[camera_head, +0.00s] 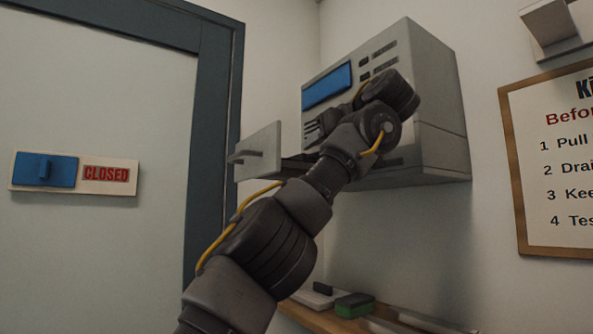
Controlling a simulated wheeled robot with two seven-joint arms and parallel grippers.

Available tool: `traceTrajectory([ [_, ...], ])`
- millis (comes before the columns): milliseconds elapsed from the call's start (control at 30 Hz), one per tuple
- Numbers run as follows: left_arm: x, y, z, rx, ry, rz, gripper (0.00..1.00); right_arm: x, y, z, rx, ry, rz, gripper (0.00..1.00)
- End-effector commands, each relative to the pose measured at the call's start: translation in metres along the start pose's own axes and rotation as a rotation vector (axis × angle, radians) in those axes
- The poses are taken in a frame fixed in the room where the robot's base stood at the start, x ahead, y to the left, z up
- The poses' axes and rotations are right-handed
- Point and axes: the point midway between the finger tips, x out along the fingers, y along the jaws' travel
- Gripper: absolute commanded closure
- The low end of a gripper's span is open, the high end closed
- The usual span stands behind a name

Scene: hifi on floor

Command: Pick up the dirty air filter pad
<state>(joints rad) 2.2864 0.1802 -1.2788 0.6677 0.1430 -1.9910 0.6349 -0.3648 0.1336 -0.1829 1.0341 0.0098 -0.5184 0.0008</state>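A grey wall-mounted unit (435,95) hangs near the corner, with a blue panel (327,87) on its front. A drawer with a pale front plate (260,150) and a handle is pulled out of its lower left. My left arm reaches up in front of the unit. My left gripper (313,130) is above the open drawer, close to the unit's front. Its fingers are small and dark, and I cannot tell whether they are open or shut. I cannot make out the dirty air filter pad; the drawer's inside is hidden from this low view. My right gripper is out of view.
A wooden shelf (299,311) below holds a green and black block (354,305) and a white piece with a dark grip (318,297). A door (100,95) with a CLOSED sign (106,174) is at left. A framed notice (560,165) hangs at right.

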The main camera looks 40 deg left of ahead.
Motion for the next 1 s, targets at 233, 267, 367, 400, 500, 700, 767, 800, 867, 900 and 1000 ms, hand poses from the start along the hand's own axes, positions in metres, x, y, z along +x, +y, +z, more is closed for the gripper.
traceTrajectory([
  [233,0.022,0.001,0.000,0.001,0.000,0.002,0.60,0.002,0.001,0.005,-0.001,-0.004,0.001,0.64],
  [267,0.023,0.001,0.000,0.001,0.001,0.002,0.60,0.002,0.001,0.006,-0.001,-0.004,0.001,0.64],
  [367,0.024,0.001,0.000,0.001,0.000,0.002,0.60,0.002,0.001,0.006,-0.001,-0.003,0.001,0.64],
  [400,0.028,0.000,0.001,0.002,0.000,0.001,0.60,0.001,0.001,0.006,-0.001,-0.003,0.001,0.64],
  [500,0.042,-0.002,0.002,0.003,-0.001,0.000,0.60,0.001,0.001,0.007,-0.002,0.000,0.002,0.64],
  [700,0.068,-0.004,0.002,0.002,-0.002,0.002,0.60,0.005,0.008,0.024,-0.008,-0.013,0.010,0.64],
  [767,0.072,-0.004,0.002,0.003,-0.001,0.003,0.60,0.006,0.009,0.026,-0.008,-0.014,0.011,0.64],
  [800,0.073,-0.004,0.003,0.003,0.000,0.003,0.60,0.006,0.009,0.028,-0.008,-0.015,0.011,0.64],
  [867,0.074,-0.004,0.003,0.002,0.000,0.004,0.60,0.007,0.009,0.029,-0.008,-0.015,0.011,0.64],
  [900,0.074,-0.003,0.003,0.002,0.000,0.004,0.60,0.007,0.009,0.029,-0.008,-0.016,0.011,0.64],
  [1000,0.074,-0.004,0.003,0.002,0.000,0.004,0.60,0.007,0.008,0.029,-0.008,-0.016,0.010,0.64],
])
